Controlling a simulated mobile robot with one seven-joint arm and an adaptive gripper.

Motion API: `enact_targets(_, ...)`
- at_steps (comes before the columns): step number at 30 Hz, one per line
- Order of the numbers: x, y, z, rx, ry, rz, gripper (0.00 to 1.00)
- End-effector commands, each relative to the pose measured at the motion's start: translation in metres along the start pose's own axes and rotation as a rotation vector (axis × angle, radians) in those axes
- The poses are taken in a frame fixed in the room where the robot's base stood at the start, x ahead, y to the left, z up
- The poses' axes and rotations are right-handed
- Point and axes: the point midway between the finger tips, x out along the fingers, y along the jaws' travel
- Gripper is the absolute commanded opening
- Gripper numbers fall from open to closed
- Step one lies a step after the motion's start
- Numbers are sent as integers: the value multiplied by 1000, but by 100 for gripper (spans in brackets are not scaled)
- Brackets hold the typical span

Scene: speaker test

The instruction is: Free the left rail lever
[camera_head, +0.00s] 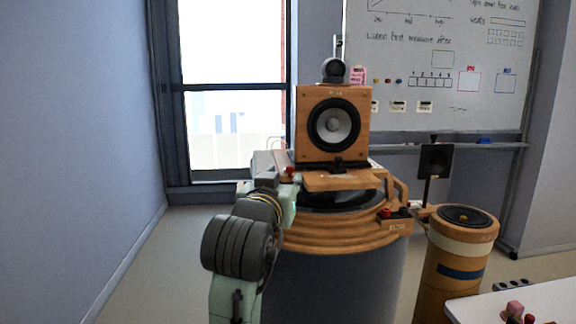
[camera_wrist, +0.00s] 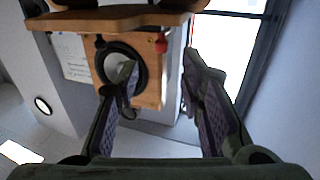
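The wooden speaker (camera_head: 305,112) with a dark round cone stands on a wooden platform (camera_head: 335,182) above a round drum-like stand (camera_head: 330,240). A red knob (camera_head: 289,171), apparently the left rail lever, shows at the platform's left, beside the end of my arm. In the wrist view the speaker (camera_wrist: 150,92) appears upside down, and a red knob (camera_wrist: 161,46) shows between the finger lines. My gripper (camera_wrist: 160,75) is open, with its fingers apart and nothing clearly held. Whether a finger touches the knob cannot be told. The fingers are not clear in the head view.
Another red knob (camera_head: 386,212) sits on a small block at the stand's right. A white table (camera_head: 530,300) fills the lower right corner. The floor at left is clear.

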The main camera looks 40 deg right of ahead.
Motion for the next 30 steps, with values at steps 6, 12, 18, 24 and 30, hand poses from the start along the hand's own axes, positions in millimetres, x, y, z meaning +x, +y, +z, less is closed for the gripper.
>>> enact_targets(6, 43, -1, -2, -1, -4, -1, 35)
enact_targets(12, 74, -1, -2, 0, -1, -2, 35)
enact_targets(18, 88, -2, 0, 0, 1, -3, 35)
enact_targets(24, 88, -2, 0, 0, 3, -3, 35)
enact_targets(30, 88, -2, 0, 0, 2, -3, 26)
